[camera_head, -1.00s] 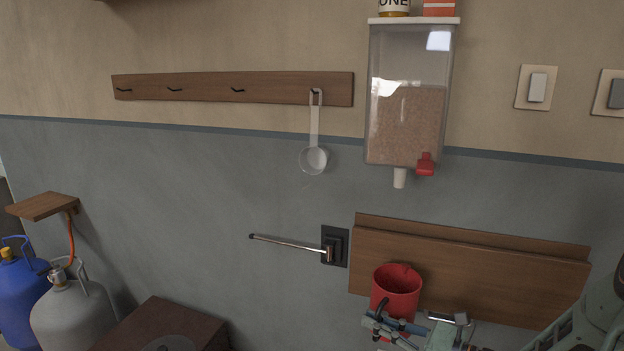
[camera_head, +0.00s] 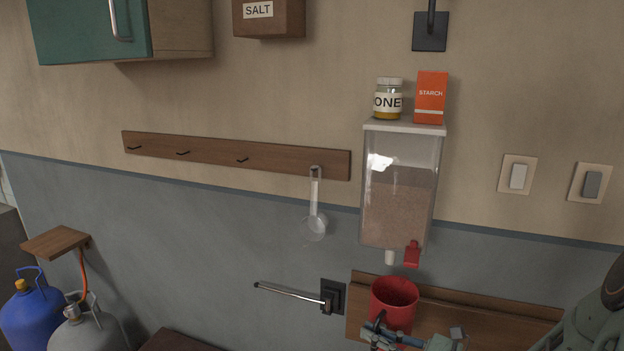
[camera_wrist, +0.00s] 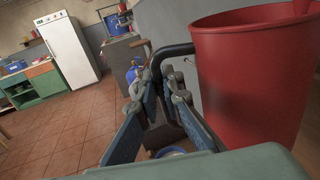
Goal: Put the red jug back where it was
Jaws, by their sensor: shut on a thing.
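The red jug (camera_head: 393,309) is upright in the head view, in front of the wooden wall board and just below the dispenser's spout (camera_head: 390,257). My gripper (camera_head: 378,330) is at the jug's near left side. In the wrist view the jug (camera_wrist: 250,85) fills the right side, and its dark handle (camera_wrist: 172,50) runs between the fingers. My gripper (camera_wrist: 163,90) is shut on this handle. The jug's bottom is hidden in the head view, and I cannot tell whether anything is inside.
The clear dispenser (camera_head: 400,195) with its red tap (camera_head: 412,255) hangs above the jug. The wooden board (camera_head: 480,316) is behind it. A metal rod (camera_head: 290,292) sticks out from a wall plate to the left. A ladle (camera_head: 315,215) hangs from the hook rail (camera_head: 215,155).

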